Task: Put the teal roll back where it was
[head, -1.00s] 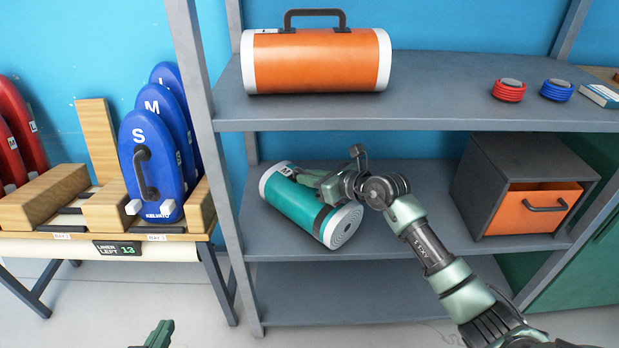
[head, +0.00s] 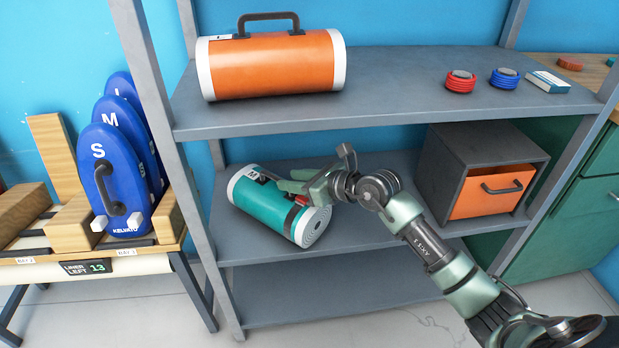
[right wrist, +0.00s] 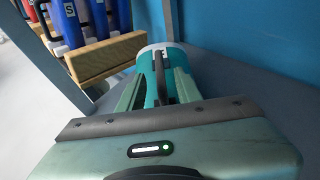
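The teal roll (head: 270,205) has white end bands and a dark handle. It lies at a slant on the middle shelf (head: 345,228), its spiral end toward the front right. My right gripper (head: 293,186) is at the roll's upper right side, near the handle. In the right wrist view, the two fingers (right wrist: 158,92) stand apart, with the dark handle (right wrist: 160,78) showing between them and the teal roll (right wrist: 178,57) just beyond. I cannot tell whether a finger touches the roll. My left gripper is out of view.
An orange roll (head: 272,65) lies on the shelf above (head: 395,80). A grey box with an orange drawer (head: 490,190) stands at the right of the middle shelf. A rack of blue boards (head: 112,185) is at the left. The lower shelf (head: 330,290) is empty.

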